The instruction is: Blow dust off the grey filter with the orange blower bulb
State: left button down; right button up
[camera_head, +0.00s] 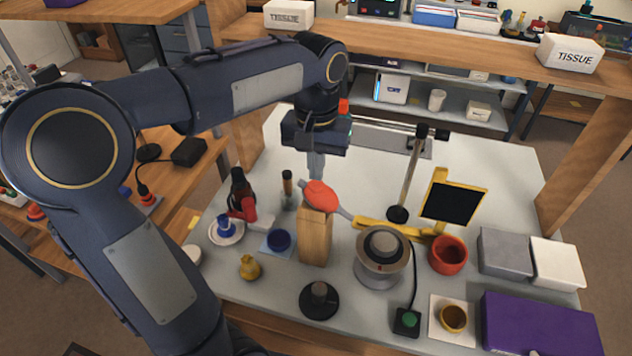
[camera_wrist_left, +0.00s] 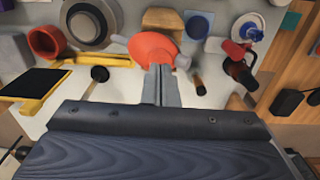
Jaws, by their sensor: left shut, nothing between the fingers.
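The orange blower bulb (camera_head: 319,194) rests on top of an upright wooden block (camera_head: 315,240), its grey nozzle pointing right. My left gripper (camera_head: 316,176) is shut and empty, fingers pointing down at the bulb's far side. In the left wrist view the closed fingertips (camera_wrist_left: 160,70) overlap the edge of the bulb (camera_wrist_left: 150,46); I cannot tell whether they touch. My right gripper is not in view.
A lamp-like stand (camera_head: 398,214) and a yellow-framed black panel (camera_head: 453,203) stand behind the drum. A red cup (camera_head: 448,254), a grey box (camera_head: 505,252) and a purple case (camera_head: 540,325) are on the right. Bottles (camera_head: 240,188) stand left. The table's back right is clear.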

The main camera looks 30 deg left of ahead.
aim_at(316, 184)
pick_arm(q)
jog(key=shift+f, duration=0.15)
dwell(0.4)
jog(key=shift+f+b, duration=0.95)
jog(key=shift+f, duration=0.4)
jog(key=shift+r, duration=0.15)
notch_tip(316, 184, up, 3)
jog(key=p, duration=0.3)
jog(key=shift+f, duration=0.2)
dwell(0.4)
